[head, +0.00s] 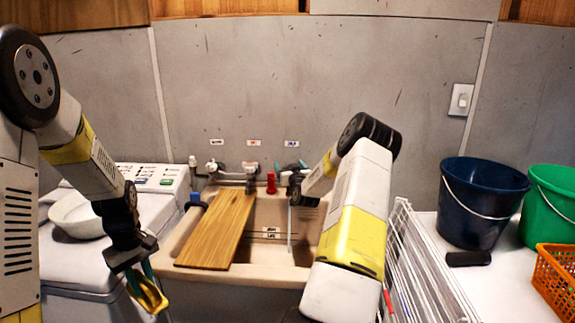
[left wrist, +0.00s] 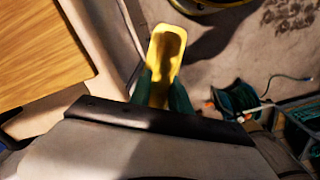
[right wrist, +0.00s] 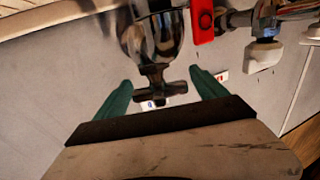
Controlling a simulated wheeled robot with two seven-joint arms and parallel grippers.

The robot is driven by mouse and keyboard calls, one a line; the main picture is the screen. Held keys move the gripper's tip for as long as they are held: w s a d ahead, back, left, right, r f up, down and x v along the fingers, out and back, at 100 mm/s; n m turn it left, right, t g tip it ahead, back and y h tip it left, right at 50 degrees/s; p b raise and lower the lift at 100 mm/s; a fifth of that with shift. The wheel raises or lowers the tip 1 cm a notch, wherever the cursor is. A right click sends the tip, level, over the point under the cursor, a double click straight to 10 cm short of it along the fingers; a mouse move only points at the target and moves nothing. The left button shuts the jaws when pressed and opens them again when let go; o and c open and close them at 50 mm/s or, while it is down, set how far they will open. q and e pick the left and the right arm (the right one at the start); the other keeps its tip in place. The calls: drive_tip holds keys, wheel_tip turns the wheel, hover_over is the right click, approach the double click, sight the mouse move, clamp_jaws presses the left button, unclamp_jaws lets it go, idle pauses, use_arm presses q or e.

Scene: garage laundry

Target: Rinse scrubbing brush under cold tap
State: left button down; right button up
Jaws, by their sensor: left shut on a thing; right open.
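My left gripper (head: 140,272) is shut on a yellow scrubbing brush (head: 150,297), low in front of the washing machine and left of the sink. The brush (left wrist: 163,60) also shows between the green fingers in the left wrist view; its bristles are not clear. My right gripper (head: 297,190) is at the right-hand tap above the sink (head: 178,243). In the right wrist view the open green fingers stand on either side of the cold tap's cross handle (right wrist: 160,98). A thin pale vertical streak (head: 290,228), looking like running water, falls below that tap into the right basin.
A wooden board (head: 217,230) covers the left basin. A red object (head: 271,183) stands by the taps. A white bowl (head: 78,215) sits on the washing machine. A wire rack (head: 420,265), dark blue bucket (head: 480,200), green bucket (head: 553,200) and orange basket (head: 556,278) are at right.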

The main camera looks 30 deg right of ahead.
drive_tip(key=shift+x, duration=1.15)
drive_tip(key=c, duration=1.4)
drive_tip(key=shift+d+m+g+h, duration=0.2)
drive_tip(key=shift+m+g+h, duration=0.3)
drive_tip(key=shift+m+h, duration=0.85)
drive_tip(key=shift+o, duration=0.2)
drive_tip(key=shift+s+d+m+g+h, duration=0.2)
drive_tip(key=shift+m+g+h, duration=0.15)
drive_tip(key=shift+h, duration=0.35)
drive_tip(key=shift+s+d+m+g+h, duration=0.1)
drive_tip(key=shift+d+m+g+h, duration=0.2)
drive_tip(key=shift+h, duration=0.35)
drive_tip(key=shift+a, duration=0.1)
drive_tip(key=o, duration=1.4)
drive_tip(key=shift+c, duration=0.2)
